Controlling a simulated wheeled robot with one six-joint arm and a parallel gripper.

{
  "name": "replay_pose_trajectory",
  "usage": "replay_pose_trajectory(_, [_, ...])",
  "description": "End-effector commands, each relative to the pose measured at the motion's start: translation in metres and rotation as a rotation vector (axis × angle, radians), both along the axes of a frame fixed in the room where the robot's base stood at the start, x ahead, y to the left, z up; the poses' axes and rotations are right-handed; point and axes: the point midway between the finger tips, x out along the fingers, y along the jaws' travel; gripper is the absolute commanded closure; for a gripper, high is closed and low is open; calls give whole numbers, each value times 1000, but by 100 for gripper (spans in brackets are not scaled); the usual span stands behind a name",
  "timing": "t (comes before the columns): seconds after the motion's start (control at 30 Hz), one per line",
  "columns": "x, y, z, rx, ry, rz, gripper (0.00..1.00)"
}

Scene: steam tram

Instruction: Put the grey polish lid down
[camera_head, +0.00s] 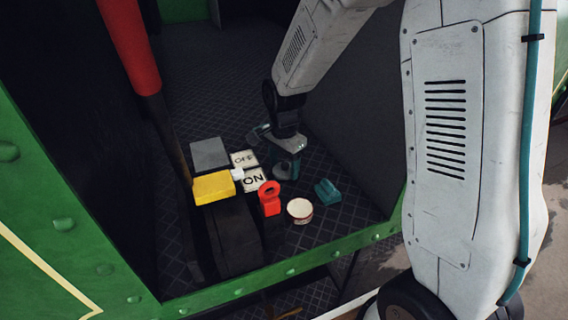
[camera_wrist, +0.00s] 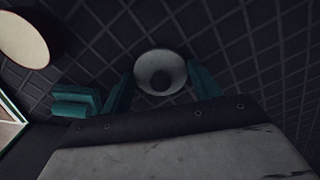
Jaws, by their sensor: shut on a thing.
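In the head view my gripper (camera_head: 284,168) is low over the patterned floor, right of the OFF and ON plates. The lid is hard to make out there. I cannot tell whether the lid touches the floor.
A round open tin (camera_head: 299,210) and a teal block (camera_head: 327,192) are nearer the front edge. To the left are a red tag (camera_head: 269,198), a yellow container (camera_head: 213,188), a grey box (camera_head: 208,154) and a red-handled lever (camera_head: 130,45). Patterned floor is bare behind my gripper.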

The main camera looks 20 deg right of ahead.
Motion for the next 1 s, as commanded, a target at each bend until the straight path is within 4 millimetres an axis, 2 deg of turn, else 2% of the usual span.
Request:
replay_pose_trajectory(0.23, [0, 0, -3, 0, 1, 0, 59])
replay_pose_trajectory(0.27, [0, 0, -3, 0, 0, 0, 33])
replay_pose_trajectory(0.3, [0, 0, -3, 0, 0, 0, 22])
replay_pose_trajectory(0.33, [0, 0, -3, 0, 0, 0, 17])
replay_pose_trajectory(0.7, [1, 0, 4, 0, -2, 0, 17])
replay_pose_trajectory(0.87, [1, 0, 29, 1, -4, 0, 17])
replay_pose_trajectory(1.0, [1, 0, 61, 0, -6, 0, 17])
